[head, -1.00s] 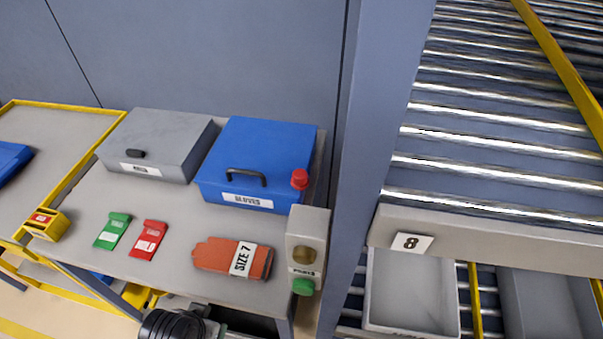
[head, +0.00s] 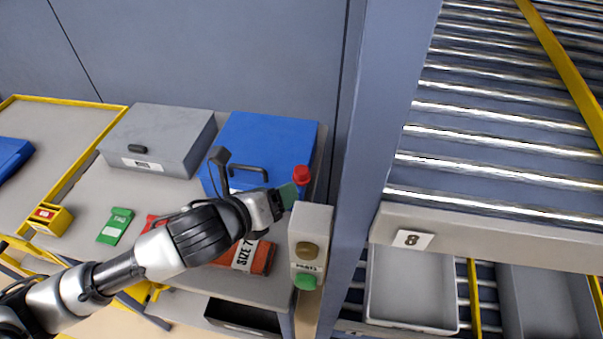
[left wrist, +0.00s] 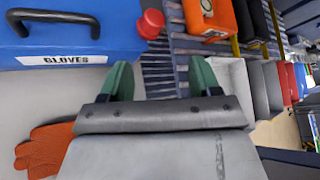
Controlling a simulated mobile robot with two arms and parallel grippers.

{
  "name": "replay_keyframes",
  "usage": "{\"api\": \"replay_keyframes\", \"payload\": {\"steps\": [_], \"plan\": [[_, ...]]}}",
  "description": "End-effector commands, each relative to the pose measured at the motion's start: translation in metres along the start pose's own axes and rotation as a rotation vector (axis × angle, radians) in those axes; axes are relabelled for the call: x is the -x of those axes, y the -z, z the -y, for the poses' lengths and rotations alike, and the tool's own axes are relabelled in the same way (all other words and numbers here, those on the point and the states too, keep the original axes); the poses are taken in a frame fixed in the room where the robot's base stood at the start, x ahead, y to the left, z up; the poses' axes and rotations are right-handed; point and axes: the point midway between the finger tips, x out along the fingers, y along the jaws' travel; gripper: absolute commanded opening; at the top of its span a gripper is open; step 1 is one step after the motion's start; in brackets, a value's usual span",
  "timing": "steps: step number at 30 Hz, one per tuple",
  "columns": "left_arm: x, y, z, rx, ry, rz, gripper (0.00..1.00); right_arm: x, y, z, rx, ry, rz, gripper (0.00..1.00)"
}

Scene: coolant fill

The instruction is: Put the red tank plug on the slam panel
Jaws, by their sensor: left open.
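The red tank plug (head: 301,175) sits at the right front corner of the blue gloves box (head: 268,142). It also shows in the left wrist view (left wrist: 151,23), beyond the fingers and between their lines. My left gripper (head: 288,196) is open and empty, with green fingers, just in front of and slightly left of the plug, apart from it in the wrist view. A grey upright box (head: 311,220), which looks like the slam panel, stands right of the gripper. It has a round amber spot and a green button. My right gripper is out of view.
A grey case (head: 165,135) stands left of the blue box. A grey-blue post (head: 372,150) and a roller conveyor (head: 490,150) stand at the right.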

Motion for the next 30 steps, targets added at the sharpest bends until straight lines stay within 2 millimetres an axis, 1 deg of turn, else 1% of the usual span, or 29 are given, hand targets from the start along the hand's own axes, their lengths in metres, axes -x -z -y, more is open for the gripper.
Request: {"api": "replay_keyframes", "payload": {"steps": [1, 3, 6, 9, 11, 18, 21, 26, 30], "plan": [[-0.001, -0.01, -0.002, -0.164, 0.013, 0.007, 0.63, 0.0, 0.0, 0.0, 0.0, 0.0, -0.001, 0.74], [-0.002, -0.017, -0.004, -0.347, 0.032, 0.008, 0.63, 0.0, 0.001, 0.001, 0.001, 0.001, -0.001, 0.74], [-0.002, -0.024, -0.008, -0.529, 0.046, 0.011, 0.63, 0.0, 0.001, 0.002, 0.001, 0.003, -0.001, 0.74], [-0.004, -0.028, -0.01, -0.627, 0.054, 0.014, 0.63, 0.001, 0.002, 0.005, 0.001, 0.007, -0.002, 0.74], [-0.008, -0.029, -0.01, -0.652, 0.056, 0.013, 0.63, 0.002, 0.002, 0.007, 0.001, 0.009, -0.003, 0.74], [-0.045, -0.028, -0.007, -0.657, 0.057, 0.013, 0.63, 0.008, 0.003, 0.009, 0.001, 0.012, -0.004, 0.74], [-0.055, -0.028, -0.007, -0.658, 0.057, 0.014, 0.63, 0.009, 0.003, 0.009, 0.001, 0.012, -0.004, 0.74], [-0.064, -0.027, -0.006, -0.655, 0.057, 0.013, 0.63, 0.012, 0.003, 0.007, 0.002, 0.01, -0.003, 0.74], [-0.083, -0.024, -0.003, -0.653, 0.057, 0.012, 0.63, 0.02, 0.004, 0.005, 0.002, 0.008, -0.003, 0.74]]}}
